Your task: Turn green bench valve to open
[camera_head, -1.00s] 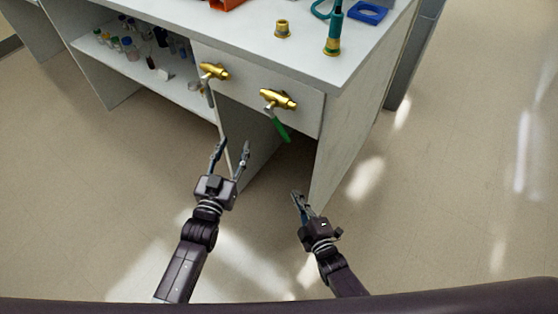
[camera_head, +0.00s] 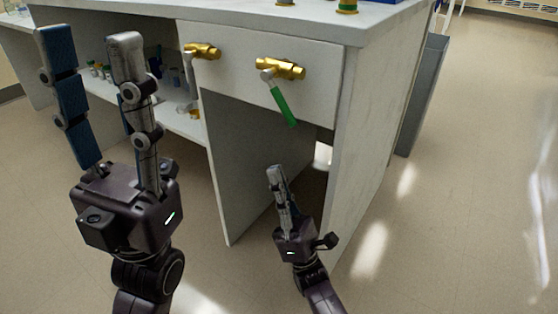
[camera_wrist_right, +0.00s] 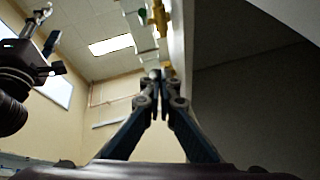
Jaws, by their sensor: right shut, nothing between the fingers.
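The green bench valve has a brass body (camera_head: 285,69) on the bench's front panel. Its green lever (camera_head: 283,106) hangs down, tilted slightly to the right at its lower end. My right gripper (camera_head: 274,172) is shut and empty, pointing up, below the lever and apart from it in the head view. In the right wrist view its fingertips (camera_wrist_right: 160,76) meet, with brass fittings (camera_wrist_right: 160,18) and a small green part (camera_wrist_right: 142,15) beyond them. My left gripper (camera_head: 90,40) is open and empty, raised at the left, its two fingers wide apart.
A second brass valve (camera_head: 202,51) sits left of the green one, its handle partly hidden. An open shelf (camera_head: 185,125) holds small bottles behind my left gripper. The bench's side panel (camera_head: 365,140) stands right of my right gripper. The floor (camera_head: 470,200) at right is clear.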

